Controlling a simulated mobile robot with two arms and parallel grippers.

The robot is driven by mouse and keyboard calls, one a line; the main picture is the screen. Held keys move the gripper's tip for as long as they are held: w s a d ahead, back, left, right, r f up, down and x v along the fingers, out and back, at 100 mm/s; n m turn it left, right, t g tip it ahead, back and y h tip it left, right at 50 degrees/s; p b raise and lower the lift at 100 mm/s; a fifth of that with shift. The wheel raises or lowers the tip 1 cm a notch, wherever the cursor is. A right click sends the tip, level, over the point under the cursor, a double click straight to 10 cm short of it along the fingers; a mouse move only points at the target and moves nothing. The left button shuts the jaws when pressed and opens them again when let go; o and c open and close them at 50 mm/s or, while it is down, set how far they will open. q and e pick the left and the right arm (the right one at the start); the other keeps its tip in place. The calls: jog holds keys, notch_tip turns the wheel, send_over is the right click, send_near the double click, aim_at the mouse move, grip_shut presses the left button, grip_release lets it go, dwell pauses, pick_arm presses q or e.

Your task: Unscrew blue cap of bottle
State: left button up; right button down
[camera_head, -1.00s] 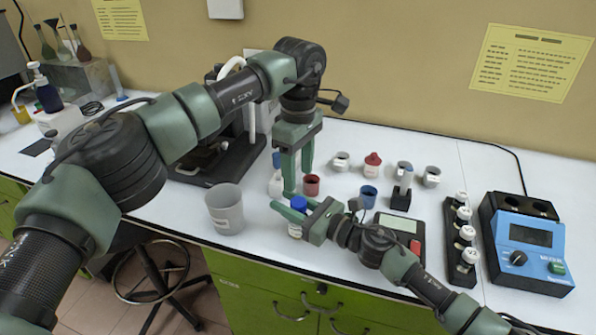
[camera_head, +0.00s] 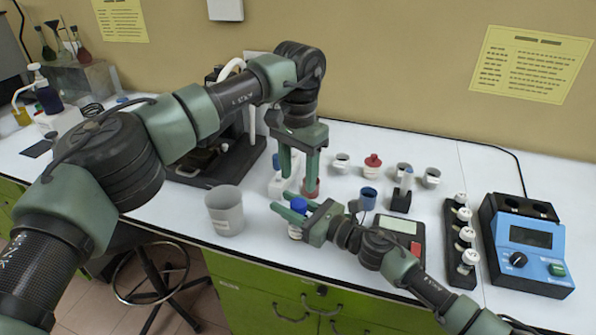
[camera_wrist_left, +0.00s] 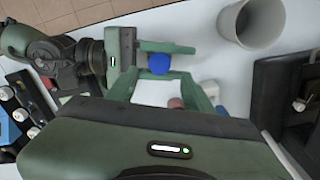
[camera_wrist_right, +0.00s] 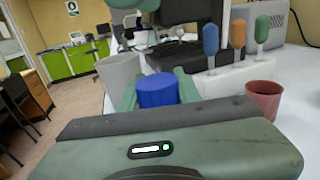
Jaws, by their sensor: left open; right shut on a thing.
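A bottle with a blue cap (camera_head: 299,204) stands near the front edge of the bench; its pale body (camera_head: 295,233) shows under the cap. My right gripper (camera_head: 281,203) comes in from the right and is shut on the bottle, with a finger on either side of it. The cap also shows large between the right fingers in the right wrist view (camera_wrist_right: 158,91). My left gripper (camera_head: 298,184) points down, open and empty, just behind and above the bottle.
A grey beaker (camera_head: 226,210) stands left of the bottle. A red cup (camera_wrist_right: 263,98) and a white holder with droppers (camera_wrist_right: 235,75) are close by. A blue cup (camera_head: 368,198), a scale (camera_head: 402,228), a vial rack (camera_head: 462,240) and a blue instrument (camera_head: 528,245) lie right.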

aim_at(298, 203)
pick_arm(q)
notch_tip(298, 203, down, 8)
jog(key=shift+r, duration=0.2)
grip_shut()
jog(key=n, duration=0.3)
dwell(0.4)
